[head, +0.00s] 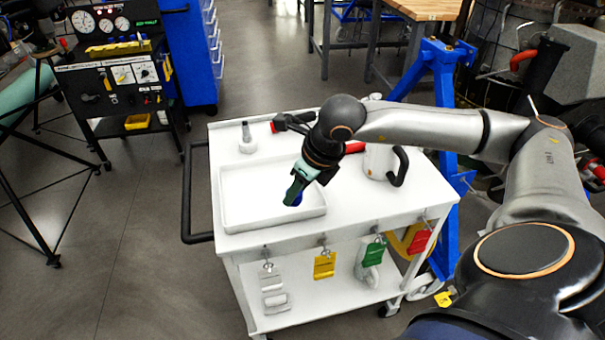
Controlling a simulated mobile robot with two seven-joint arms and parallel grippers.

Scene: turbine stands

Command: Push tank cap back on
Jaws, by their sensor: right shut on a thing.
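My right gripper (295,192) points down over the right part of a shallow white tray (257,221) on a white cart. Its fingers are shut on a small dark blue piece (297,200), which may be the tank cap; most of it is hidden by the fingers. A white canister with a black handle (399,168), possibly the tank, stands on the cart to the right of the gripper. My right arm crosses in front of its upper part, so its opening cannot be seen. My left gripper is not in view.
The white cart top (345,212) is clear in front of the canister. A grey-white nozzle-shaped item (247,140) and a black and red tool (290,122) sit at its back. Coloured tags, such as a yellow one (324,265), hang from the front edge. A blue stand (440,75) is behind.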

